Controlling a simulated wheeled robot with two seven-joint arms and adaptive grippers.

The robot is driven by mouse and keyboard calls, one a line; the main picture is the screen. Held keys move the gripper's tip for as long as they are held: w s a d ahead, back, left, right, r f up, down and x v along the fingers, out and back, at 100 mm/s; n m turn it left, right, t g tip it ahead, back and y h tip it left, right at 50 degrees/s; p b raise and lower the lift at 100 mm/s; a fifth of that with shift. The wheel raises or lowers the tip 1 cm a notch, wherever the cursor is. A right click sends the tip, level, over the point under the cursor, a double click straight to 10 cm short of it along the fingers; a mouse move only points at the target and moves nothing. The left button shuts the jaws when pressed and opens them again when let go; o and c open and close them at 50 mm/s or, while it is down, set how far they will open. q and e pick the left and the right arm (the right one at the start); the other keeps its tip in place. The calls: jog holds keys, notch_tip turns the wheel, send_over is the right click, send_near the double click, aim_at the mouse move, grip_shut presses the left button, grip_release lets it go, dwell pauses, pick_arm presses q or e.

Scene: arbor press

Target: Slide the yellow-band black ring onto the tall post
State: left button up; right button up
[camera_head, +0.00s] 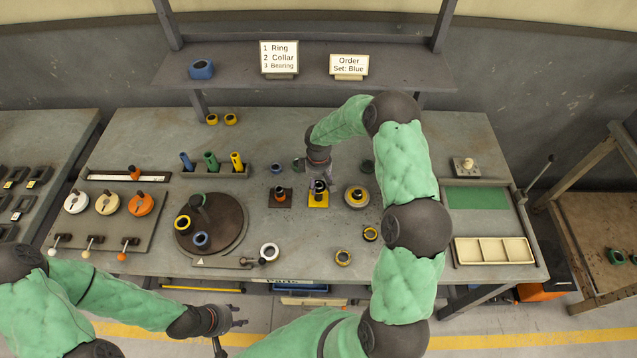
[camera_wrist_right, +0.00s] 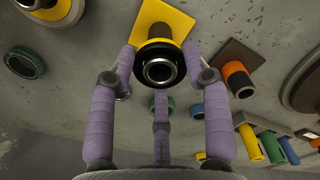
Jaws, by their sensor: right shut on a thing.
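A black ring (camera_wrist_right: 158,49) with a bright metal tube (camera_wrist_right: 159,71) showing through its opening is between the purple fingertips of my right gripper (camera_wrist_right: 160,75). My right gripper also shows in the head view (camera_head: 318,178), coming down from above over the yellow square plate (camera_head: 318,203), and it is shut on the ring. Yellow shows just behind the ring in the wrist view. I cannot tell how far down the ring sits, and the fingers partly hide it in the head view. My left gripper (camera_head: 229,326) is empty, fingers apart, in front of the table.
An orange post (camera_head: 280,193) stands close left of the yellow plate and a round fixture (camera_head: 357,197) close right. A dark turntable (camera_head: 225,240) carries rings and a post. A pale tray (camera_head: 493,250) is at right.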

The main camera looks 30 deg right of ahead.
jog(key=o, duration=1.8)
jog(key=shift+r, duration=0.1)
jog(key=shift+r+p, duration=2.15)
jog(key=shift+r, duration=1.8)
jog(key=shift+f, duration=0.1)
